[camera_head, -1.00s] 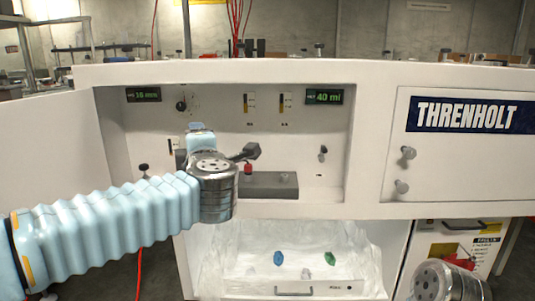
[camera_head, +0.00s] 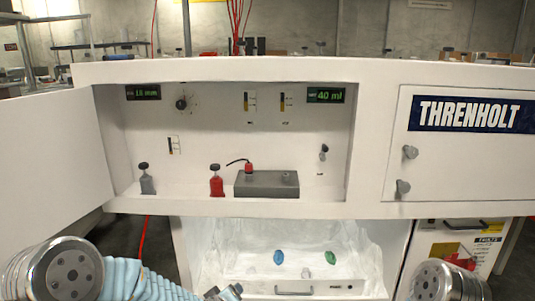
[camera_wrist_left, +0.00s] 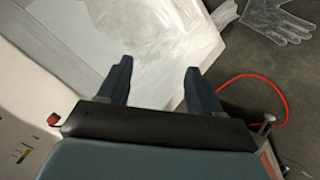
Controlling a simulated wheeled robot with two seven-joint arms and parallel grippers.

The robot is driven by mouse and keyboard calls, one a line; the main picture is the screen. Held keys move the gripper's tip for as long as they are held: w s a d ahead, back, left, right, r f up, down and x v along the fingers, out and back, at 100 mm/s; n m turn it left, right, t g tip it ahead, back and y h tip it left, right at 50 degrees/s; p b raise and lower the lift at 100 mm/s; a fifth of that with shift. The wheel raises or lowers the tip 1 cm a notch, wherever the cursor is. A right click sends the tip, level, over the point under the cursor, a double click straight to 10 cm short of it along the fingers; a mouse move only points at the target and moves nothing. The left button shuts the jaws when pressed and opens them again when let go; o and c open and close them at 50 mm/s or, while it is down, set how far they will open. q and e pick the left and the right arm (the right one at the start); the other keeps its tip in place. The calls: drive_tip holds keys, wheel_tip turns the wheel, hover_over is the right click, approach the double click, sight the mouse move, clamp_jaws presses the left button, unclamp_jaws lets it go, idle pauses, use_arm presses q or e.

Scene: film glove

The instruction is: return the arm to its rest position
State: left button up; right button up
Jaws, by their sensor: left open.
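My left arm (camera_head: 130,279) is drawn back to the lower left of the head view, clear of the cabinet's open upper bay. Only a small part of my left gripper shows at the bottom edge there. In the left wrist view my left gripper (camera_wrist_left: 158,82) has its two dark fingers spread apart with nothing between them. The grey floor and a white panel show beyond them. Part of my right arm (camera_head: 445,282) stands at the lower right of the head view; its gripper is out of the picture.
Below is a clear-lined drawer (camera_head: 235,275) with blue and green pieces. A translucent glove (camera_wrist_left: 275,20) and red cable (camera_wrist_left: 278,93) lie on the floor.

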use_arm(q)
drive_tip(key=s+f+m+g+h, duration=0.1)
drive_tip(key=s+f+m+g, duration=0.2)
drive_tip(key=s+f, duration=0.7)
drive_tip(key=s+f+m+g+h, duration=0.1)
drive_tip(key=s+f+g, duration=0.6)
drive_tip(key=s, duration=1.1)
wheel_tip(320, 180, down, 4)
drive_tip(key=shift+d+f+m+h, duration=0.2)
drive_tip(key=shift+m+h, duration=0.2)
drive_tip(key=shift+m, duration=0.5)
